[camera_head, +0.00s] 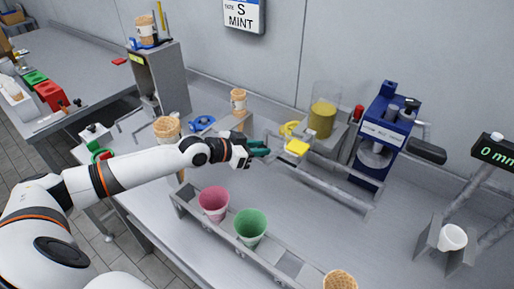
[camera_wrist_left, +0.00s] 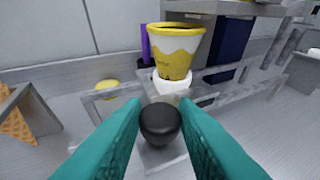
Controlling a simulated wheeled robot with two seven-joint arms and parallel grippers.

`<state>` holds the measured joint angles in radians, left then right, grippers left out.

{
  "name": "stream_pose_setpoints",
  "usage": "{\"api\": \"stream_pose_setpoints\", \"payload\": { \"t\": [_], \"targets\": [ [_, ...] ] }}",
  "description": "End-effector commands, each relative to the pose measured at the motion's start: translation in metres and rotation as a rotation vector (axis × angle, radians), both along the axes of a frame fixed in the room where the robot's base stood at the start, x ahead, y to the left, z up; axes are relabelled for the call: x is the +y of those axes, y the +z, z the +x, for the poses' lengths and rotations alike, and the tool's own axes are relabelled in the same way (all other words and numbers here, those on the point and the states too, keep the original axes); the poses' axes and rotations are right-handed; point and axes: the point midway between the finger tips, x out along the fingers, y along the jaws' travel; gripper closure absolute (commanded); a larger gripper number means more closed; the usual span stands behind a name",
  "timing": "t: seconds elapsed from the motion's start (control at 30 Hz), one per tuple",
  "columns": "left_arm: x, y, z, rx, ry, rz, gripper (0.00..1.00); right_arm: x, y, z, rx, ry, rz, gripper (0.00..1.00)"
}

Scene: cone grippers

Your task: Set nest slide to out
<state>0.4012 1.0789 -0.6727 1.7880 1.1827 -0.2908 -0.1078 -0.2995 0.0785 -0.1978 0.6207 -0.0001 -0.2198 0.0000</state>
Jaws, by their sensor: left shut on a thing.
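My left gripper (camera_head: 268,151) reaches in from the left over the bench, with its teal fingers at the left end of a pale metal rail frame (camera_head: 333,172). In the left wrist view the teal fingers (camera_wrist_left: 164,125) are closed around a round black knob (camera_wrist_left: 160,121). The knob sits at the near end of a clear slide plate. Just behind the knob, a yellow and white cup (camera_wrist_left: 178,55) stands upright in a white round holder (camera_wrist_left: 172,83). The fingers hide the knob in the head view. My right gripper is not in view.
A blue press (camera_head: 385,130) stands behind the rails at right. A rack below the gripper holds a pink cup (camera_head: 213,203) and a green cup (camera_head: 250,226). Waffle cones (camera_head: 238,101) stand at left. A white cup (camera_head: 453,238) sits far right.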

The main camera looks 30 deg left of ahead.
Motion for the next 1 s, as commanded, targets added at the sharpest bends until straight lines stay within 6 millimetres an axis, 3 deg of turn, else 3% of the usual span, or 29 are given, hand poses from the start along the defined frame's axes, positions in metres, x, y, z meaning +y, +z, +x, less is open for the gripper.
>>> {"api": "stream_pose_setpoints", "payload": {
  "t": [0.17,0.2,0.3,0.67,1.0],
  "targets": [
    [0.0,0.0,0.0,0.002,0.0,0.002,1.0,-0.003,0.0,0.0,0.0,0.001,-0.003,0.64],
    [0.0,0.0,0.0,0.002,0.0,0.002,0.67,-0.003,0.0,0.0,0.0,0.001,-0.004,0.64],
    [0.0,0.0,0.0,0.002,0.0,0.002,0.52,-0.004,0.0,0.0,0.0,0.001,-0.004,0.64],
    [0.003,0.001,-0.003,0.001,0.001,0.004,0.52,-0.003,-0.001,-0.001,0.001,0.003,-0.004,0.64],
    [0.029,0.02,-0.049,0.004,-0.002,0.01,0.52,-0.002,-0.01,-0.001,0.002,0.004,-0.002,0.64]
  ]
}}
